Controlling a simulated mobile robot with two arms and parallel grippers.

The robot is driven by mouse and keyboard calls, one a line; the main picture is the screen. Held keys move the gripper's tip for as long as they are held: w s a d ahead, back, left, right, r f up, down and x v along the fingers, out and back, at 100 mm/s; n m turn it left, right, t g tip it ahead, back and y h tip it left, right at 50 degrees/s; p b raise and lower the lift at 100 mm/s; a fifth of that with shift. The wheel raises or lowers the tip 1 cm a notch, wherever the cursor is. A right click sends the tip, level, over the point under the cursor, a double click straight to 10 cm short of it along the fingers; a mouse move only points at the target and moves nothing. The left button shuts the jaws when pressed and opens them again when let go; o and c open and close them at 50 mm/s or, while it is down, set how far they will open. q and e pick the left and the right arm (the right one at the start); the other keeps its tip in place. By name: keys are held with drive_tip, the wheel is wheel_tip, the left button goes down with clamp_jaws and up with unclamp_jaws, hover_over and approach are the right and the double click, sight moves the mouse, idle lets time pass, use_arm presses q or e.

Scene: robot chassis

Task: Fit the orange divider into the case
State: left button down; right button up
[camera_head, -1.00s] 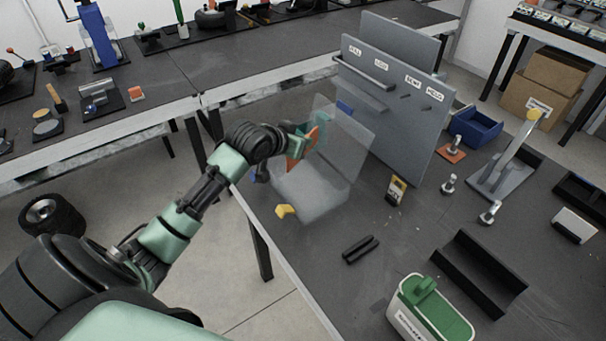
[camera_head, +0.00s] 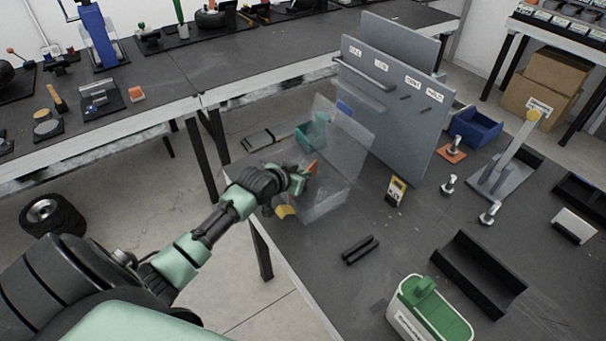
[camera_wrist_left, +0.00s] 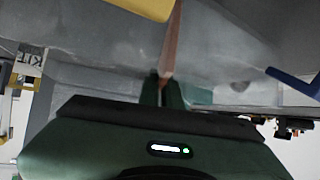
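The orange divider (camera_head: 312,168) shows as a small orange corner beyond my left gripper (camera_head: 298,180). In the left wrist view the divider (camera_wrist_left: 171,45) is a thin upright plate seen edge-on, with the shut fingers (camera_wrist_left: 164,92) on its end. The case (camera_head: 345,150) is a clear, see-through box with a raised lid on the table. The gripper is at the case's left side, with the divider over or inside the case; I cannot tell how deep. My right gripper is not in view.
A yellow piece (camera_head: 285,212) lies by the case's front left. A teal bin (camera_head: 311,132) stands behind it. A grey upright panel (camera_head: 400,115) stands to the right. A black bar (camera_head: 360,250) and a yellow-black tag (camera_head: 396,190) are on the table in front.

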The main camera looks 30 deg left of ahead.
use_arm(q)
drive_tip(key=shift+f, duration=0.2)
drive_tip(key=c, duration=1.6)
unclamp_jaws()
drive_tip(key=shift+r, duration=0.15)
drive_tip(key=shift+s+r, duration=0.1)
drive_tip(key=shift+r, duration=0.05)
drive_tip(key=v, duration=1.1)
drive_tip(key=shift+s+r, duration=0.2)
drive_tip(key=shift+s, duration=0.1)
drive_tip(key=shift+f, duration=0.1)
